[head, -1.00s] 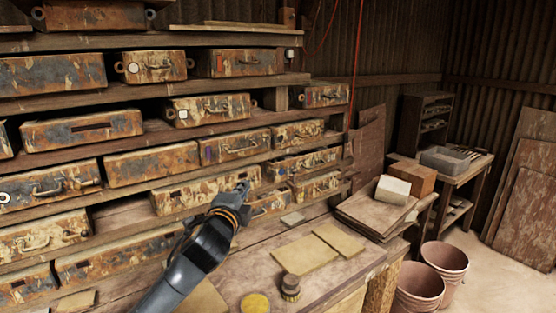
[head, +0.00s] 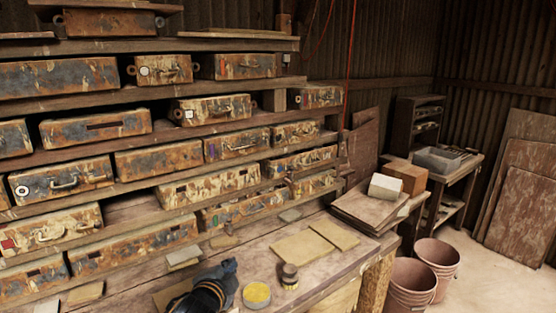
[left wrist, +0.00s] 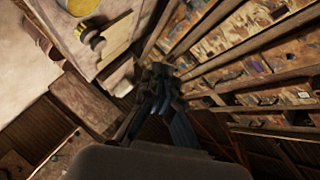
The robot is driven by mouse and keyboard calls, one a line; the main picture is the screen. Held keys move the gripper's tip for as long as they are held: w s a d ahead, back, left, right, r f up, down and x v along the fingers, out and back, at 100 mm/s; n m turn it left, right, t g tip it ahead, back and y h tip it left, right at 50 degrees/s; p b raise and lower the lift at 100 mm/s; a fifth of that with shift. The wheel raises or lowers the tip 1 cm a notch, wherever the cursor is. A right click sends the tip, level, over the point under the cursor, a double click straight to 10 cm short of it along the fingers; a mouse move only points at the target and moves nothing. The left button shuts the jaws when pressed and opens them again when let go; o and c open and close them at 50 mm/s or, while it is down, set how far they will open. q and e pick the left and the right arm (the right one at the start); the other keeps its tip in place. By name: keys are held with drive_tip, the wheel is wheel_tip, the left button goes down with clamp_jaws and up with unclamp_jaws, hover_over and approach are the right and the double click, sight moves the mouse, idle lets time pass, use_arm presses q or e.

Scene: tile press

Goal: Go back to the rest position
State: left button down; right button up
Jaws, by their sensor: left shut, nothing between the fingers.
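My left gripper (head: 229,270) is low in the head view, over the front part of the wooden workbench (head: 262,249) and left of a round yellow tin (head: 256,295). It is shut and empty, and it looks apart from the shelves. In the left wrist view its fingers (left wrist: 160,72) are together, with the shelves of boxes to the right. My right gripper shows in neither view.
Shelves (head: 140,138) of rusty metal cases stand behind the bench at the left.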

use_arm(q)
drive_tip(key=s+a+f+n+g+y, duration=0.1)
drive_tip(key=s+a+f+n+g, duration=0.15)
drive_tip(key=s+f, duration=0.6)
drive_tip(key=s+a+f+n+g, duration=0.2)
drive_tip(key=s+f+n+g, duration=0.15)
drive_tip(key=s+f, duration=0.45)
drive_tip(key=s+a+f+n+g, duration=0.2)
drive_tip(key=s+n, duration=0.1)
drive_tip(key=s, duration=0.7)
drive_tip(key=s+a+f+n+g, duration=0.2)
drive_tip(key=s+a+n+g, duration=0.1)
drive_tip(key=s, duration=0.8)
wheel_tip(320, 180, down, 30)
drive_tip(key=s+g+b, duration=0.1)
drive_tip(key=s, duration=0.2)
drive_tip(key=s+a+f+g+b, duration=0.1)
drive_tip(key=s+a+f, duration=0.1)
drive_tip(key=s+f, duration=1.3)
drive_tip(key=shift+s+a+y, duration=0.15)
drive_tip(key=shift+a+y, duration=0.1)
drive_tip(key=shift+y, duration=0.15)
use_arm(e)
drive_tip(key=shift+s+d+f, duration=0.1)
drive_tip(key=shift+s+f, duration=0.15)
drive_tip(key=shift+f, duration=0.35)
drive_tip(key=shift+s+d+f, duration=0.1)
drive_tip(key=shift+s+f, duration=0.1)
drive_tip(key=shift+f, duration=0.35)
